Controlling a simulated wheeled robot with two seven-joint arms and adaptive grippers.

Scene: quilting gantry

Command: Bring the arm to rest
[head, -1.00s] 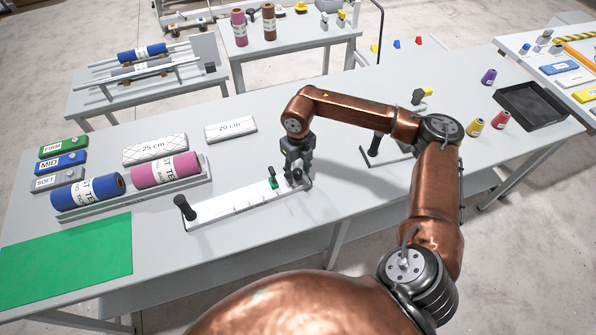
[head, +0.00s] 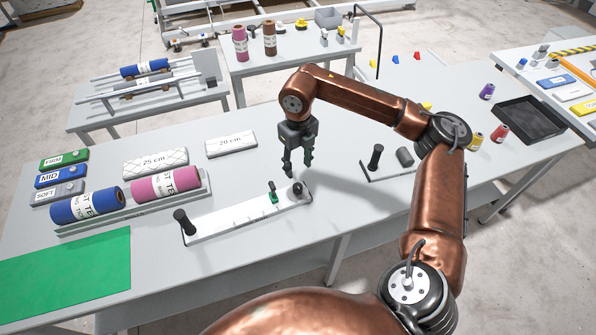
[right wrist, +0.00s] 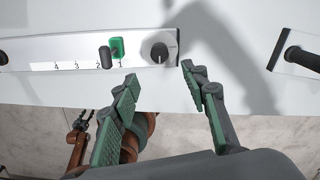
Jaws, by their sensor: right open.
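My right arm (head: 360,104) is copper coloured and reaches over the worktable from the right. Its right gripper (head: 297,172) points down, open and empty, above the table just behind the right end of a white ruled bar (head: 235,216). The bar has a black knob at each end and a green slider (head: 273,196). In the right wrist view the two green-padded fingers (right wrist: 160,90) are spread with nothing between them. The bar's scale (right wrist: 75,66) and round knob (right wrist: 160,53) lie beyond the fingertips.
Blue and pink rolls (head: 166,184) lie in a rack at left, near labelled blocks (head: 62,177) and a green mat (head: 70,265). A second knobbed fixture (head: 385,168) stands right of the gripper. A black tray (head: 530,122) and several spools sit at right.

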